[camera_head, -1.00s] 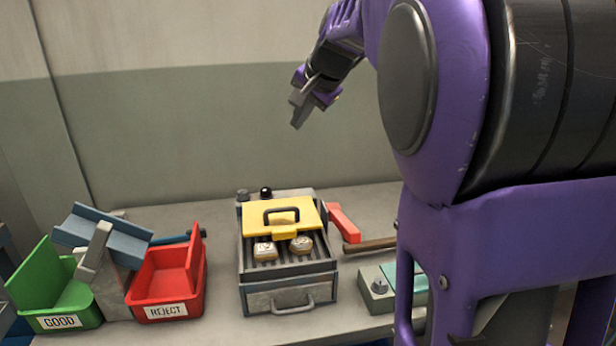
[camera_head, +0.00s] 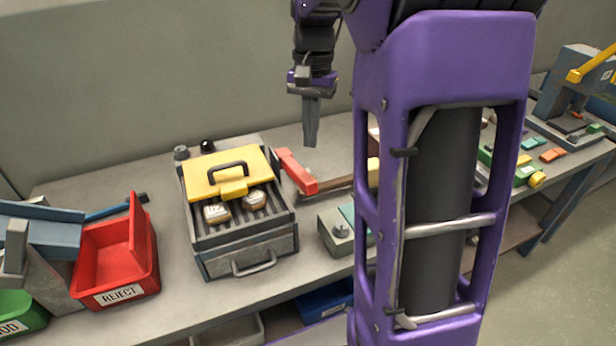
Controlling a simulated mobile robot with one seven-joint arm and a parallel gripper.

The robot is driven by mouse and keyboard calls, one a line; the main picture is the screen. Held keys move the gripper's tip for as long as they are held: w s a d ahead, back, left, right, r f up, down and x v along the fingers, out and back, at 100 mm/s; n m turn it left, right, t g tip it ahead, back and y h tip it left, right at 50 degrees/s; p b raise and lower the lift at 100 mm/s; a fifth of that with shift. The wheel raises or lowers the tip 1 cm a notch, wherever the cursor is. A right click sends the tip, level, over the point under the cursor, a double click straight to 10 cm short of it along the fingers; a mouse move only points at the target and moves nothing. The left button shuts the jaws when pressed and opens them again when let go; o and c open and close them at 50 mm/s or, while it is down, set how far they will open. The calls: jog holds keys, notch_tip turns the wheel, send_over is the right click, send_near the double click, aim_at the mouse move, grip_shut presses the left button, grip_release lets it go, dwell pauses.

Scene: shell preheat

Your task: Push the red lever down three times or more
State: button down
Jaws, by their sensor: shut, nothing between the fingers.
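The red lever (camera_head: 296,170) sticks out at the right side of the grill-like box (camera_head: 243,232), sloping down toward the front right. The box has a yellow lid plate with a black handle (camera_head: 229,170) and two pale round pieces on its dark slats. My gripper (camera_head: 311,143) points straight down, shut and empty. In the picture its tips are just above and right of the lever's upper end; I cannot tell its exact distance from the lever. A brown bar (camera_head: 345,182) lies right of the lever, partly hidden by my arm.
A red REJECT bin (camera_head: 118,262) and a blue chute (camera_head: 40,225) stand at the left. A grey box with a knob (camera_head: 340,232) stands right of the grill box. My arm hides part of the bench. More fixtures stand at the far right.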

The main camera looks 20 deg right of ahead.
aim_at(309, 178)
jog(key=f+b, duration=0.6)
jog(key=f, duration=0.1)
jog(key=shift+s+a+b, duration=0.2)
jog(key=shift+b, duration=0.1)
jog(key=shift+f, duration=0.1)
